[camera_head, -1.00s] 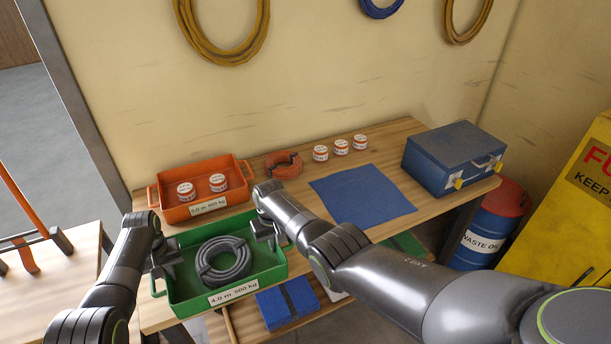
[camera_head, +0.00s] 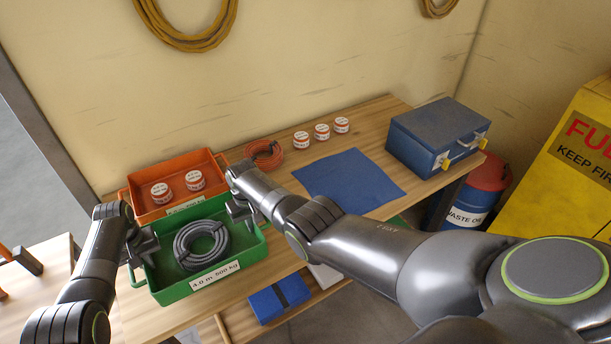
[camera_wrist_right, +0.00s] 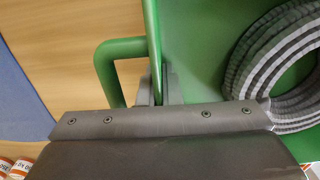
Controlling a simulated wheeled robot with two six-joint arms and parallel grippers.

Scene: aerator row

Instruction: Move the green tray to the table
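The green tray (camera_head: 180,293) carries a grey coiled hose (camera_head: 203,262) and a white label on its front wall. It appears raised a little above the wooden workbench, in front of the orange tray (camera_head: 150,212), and covers part of that tray's label. My left gripper (camera_head: 143,250) is at the tray's left end handle and appears shut on it. My right gripper (camera_head: 243,218) is at the right end. In the right wrist view the green handle bar (camera_wrist_right: 122,48) and tray rim run into the fingers, which appear shut on the tray. The fingertips are partly hidden.
A second wooden table (camera_head: 35,300) stands at the left with an orange-handled tool. The workbench (camera_head: 375,125) holds several white tins, an orange coil (camera_head: 264,154), a blue cloth (camera_head: 350,181) and a blue toolbox (camera_head: 436,140). A blue package (camera_head: 278,300) lies lower down.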

